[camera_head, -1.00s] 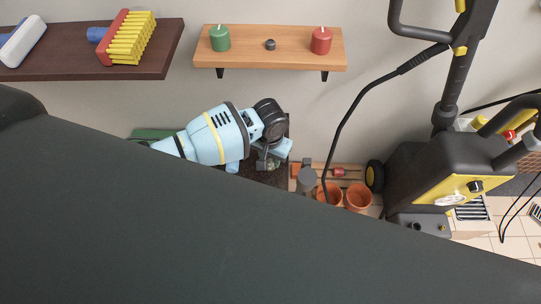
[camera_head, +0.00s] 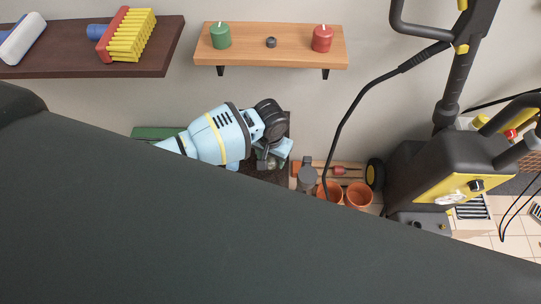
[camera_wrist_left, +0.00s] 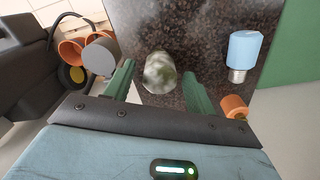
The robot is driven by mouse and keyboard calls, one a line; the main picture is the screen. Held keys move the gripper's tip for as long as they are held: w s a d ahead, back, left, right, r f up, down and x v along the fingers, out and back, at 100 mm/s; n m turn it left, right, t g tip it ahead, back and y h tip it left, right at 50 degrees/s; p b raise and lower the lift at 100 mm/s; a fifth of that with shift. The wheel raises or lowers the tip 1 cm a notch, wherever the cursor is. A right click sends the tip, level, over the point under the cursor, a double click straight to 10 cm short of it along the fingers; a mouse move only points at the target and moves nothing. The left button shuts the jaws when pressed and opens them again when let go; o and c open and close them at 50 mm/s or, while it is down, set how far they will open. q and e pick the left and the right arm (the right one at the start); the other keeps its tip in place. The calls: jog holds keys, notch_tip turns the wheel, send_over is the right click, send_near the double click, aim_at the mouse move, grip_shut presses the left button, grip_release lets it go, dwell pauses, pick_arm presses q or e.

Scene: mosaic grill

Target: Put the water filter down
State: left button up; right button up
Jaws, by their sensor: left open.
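My left gripper (camera_head: 270,160) is over the dark speckled surface (camera_head: 270,178) in the head view. In the left wrist view its dark green fingers (camera_wrist_left: 158,86) are open. A rounded, glassy, whitish-green object (camera_wrist_left: 160,72), which may be the water filter, is between the fingers, with gaps on both sides. It appears to rest on the speckled surface. A light blue cylinder with a silvery end (camera_wrist_left: 243,52) lies to the right, apart from the gripper. I cannot tell for sure which of these is the filter. My right gripper is not in view.
A grey cylinder (camera_wrist_left: 100,55) stands close left of the fingers, and an orange object (camera_wrist_left: 234,106) is close right. Terracotta pots (camera_head: 358,195) and a black-and-yellow machine (camera_head: 440,180) are to the right. A wooden shelf (camera_head: 300,60) with candles is above. A large dark shape hides the lower head view.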

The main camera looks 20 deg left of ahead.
aim_at(271, 158)
pick_arm(q)
notch_tip(271, 158, up, 13)
jog(key=p, duration=0.2)
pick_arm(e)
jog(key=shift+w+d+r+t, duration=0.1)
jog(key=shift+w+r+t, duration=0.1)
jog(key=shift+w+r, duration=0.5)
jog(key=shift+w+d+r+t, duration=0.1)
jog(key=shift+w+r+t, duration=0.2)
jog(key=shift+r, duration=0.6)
pick_arm(q)
jog(key=s+d+f+t+h, duration=0.4)
jog(key=s+d+f+h, duration=0.1)
jog(key=s+f, duration=0.75)
jog(key=s+a+t+y, duration=0.1)
jog(key=s+a+t, duration=0.1)
jog(key=s+a, duration=0.4)
jog(key=s+a+t+y, duration=0.2)
jog(key=s+a, duration=0.3)
jog(key=s, duration=0.5)
jog(key=shift+s+a+f+t, duration=0.15)
jog(key=shift+a+f+t, duration=0.15)
jog(key=shift+a, duration=0.05)
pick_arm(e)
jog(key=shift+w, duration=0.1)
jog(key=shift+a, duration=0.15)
